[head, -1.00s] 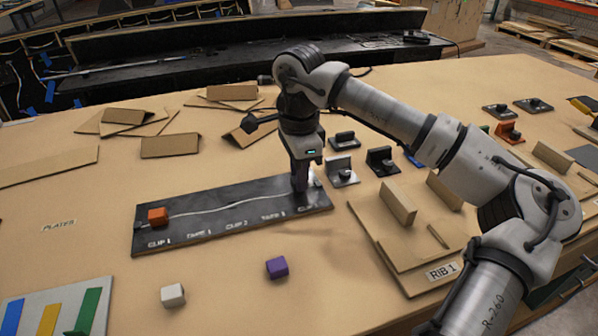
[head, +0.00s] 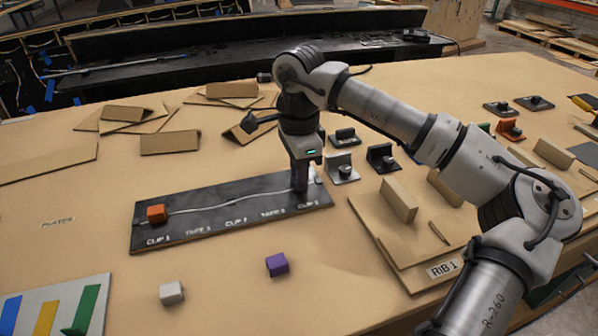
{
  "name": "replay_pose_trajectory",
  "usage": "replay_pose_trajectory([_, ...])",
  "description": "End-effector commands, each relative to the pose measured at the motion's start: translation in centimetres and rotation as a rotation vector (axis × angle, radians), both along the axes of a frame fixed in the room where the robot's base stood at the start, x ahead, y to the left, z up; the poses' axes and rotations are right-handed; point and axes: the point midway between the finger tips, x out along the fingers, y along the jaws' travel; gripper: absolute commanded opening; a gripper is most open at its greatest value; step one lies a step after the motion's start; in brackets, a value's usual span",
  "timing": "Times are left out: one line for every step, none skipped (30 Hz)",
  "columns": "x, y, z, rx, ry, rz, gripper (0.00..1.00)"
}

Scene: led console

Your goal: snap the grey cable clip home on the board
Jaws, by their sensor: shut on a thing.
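The dark board (head: 185,236) lies on the bench with clip and tape labels along its front edge. A pale cable (head: 215,208) runs along it from an orange clip (head: 156,213) at the left end toward the right end. My gripper (head: 300,187) points straight down at the board's right end, by the last clip label. It is shut, with its tips at or just above the board. The thing between its fingers is almost wholly hidden; no other grey clip is plain on the board. I cannot tell whether it is seated.
A pale block (head: 171,292) and a purple block (head: 277,264) lie in front of the board. Small brackets (head: 342,168) stand close to the right of my gripper. A cardboard rib panel (head: 385,232) lies right of the board. Cardboard pieces (head: 170,143) lie behind.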

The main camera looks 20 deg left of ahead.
Motion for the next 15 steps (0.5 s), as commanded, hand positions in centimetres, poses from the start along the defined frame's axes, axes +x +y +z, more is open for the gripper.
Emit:
replay_pose_trajectory([0.00, 0.00, 0.00, 0.000, 0.000, 0.000, 0.00])
replay_pose_trajectory([0.01, 0.01, 0.00, 0.000, 0.000, 0.000, 0.00])
replay_pose_trajectory([0.01, 0.01, 0.00, 0.000, 0.000, 0.000, 0.26])
replay_pose_trajectory([0.01, 0.01, 0.00, 0.000, 0.000, 0.000, 0.30])
replay_pose_trajectory([0.01, 0.01, 0.00, 0.000, 0.000, 0.000, 0.34])
replay_pose_trajectory([0.01, 0.01, 0.00, 0.000, 0.000, 0.000, 0.39])
replay_pose_trajectory([0.01, 0.01, 0.00, 0.000, 0.000, 0.000, 0.43])
replay_pose_trajectory([0.01, 0.01, 0.00, 0.000, 0.000, 0.000, 0.46])
replay_pose_trajectory([0.01, 0.01, 0.01, 0.000, 0.000, 0.000, 0.46])
replay_pose_trajectory([0.01, 0.01, 0.01, 0.000, 0.000, 0.000, 0.46])
replay_pose_trajectory([0.01, 0.01, 0.01, 0.000, 0.000, 0.000, 0.46])
replay_pose_trajectory([0.01, 0.01, 0.01, 0.000, 0.000, 0.000, 0.46])
replay_pose_trajectory([0.01, 0.01, 0.01, 0.000, 0.000, 0.000, 0.46])
replay_pose_trajectory([0.01, 0.01, 0.01, 0.000, 0.000, 0.000, 0.46])
replay_pose_trajectory([0.01, 0.01, 0.02, 0.000, 0.000, 0.000, 0.46])
